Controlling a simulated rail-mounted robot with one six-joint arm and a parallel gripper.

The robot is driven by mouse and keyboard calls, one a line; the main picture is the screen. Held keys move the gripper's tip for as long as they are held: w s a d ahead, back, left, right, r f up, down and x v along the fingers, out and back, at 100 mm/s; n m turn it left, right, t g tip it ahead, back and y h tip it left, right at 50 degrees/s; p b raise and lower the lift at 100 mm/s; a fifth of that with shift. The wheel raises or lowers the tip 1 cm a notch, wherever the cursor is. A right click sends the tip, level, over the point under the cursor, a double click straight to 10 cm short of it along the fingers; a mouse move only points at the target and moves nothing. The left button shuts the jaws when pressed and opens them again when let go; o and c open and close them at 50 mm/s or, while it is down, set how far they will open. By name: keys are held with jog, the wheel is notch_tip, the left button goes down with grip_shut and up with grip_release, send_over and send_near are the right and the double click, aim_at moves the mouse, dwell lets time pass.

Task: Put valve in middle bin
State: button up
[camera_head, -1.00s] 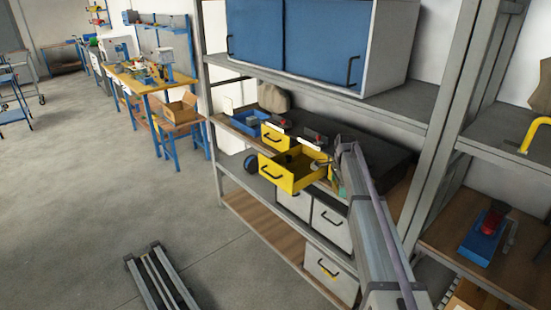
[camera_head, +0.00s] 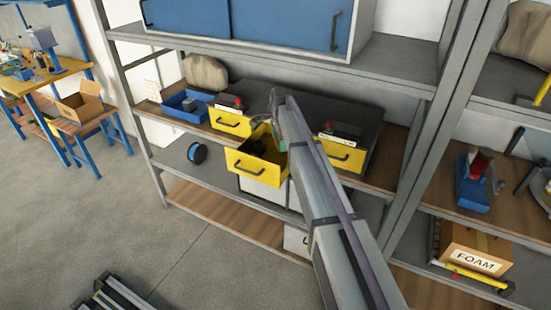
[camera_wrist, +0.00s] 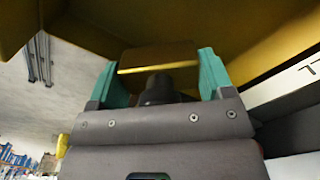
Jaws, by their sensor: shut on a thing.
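Three yellow bins stand in a row on the shelf: a left one (camera_head: 231,123), a middle one (camera_head: 246,166) pulled out and open at the top, and a right one (camera_head: 343,155). Yellow bin walls (camera_wrist: 220,25) surround the fingers. A dark shape (camera_head: 265,143) shows inside the middle bin.
A blue tray (camera_head: 186,106) and a tan sack (camera_head: 205,73) are left of the bins. Red-topped items sit above the left and right bins. Shelf posts (camera_head: 420,130) stand right. A FOAM box (camera_head: 474,246) is lower right.

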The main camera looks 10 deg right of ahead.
aim_at(280, 162)
notch_tip(280, 162, down, 8)
jog(key=b, duration=0.6)
jog(key=shift+w+a, duration=0.15)
jog(key=shift+r+p, duration=0.3)
jog(key=shift+c, duration=0.6)
jog(key=shift+f, duration=0.25)
jog(key=o, duration=1.2)
jog(key=shift+o, duration=0.2)
jog(key=shift+r, duration=0.1)
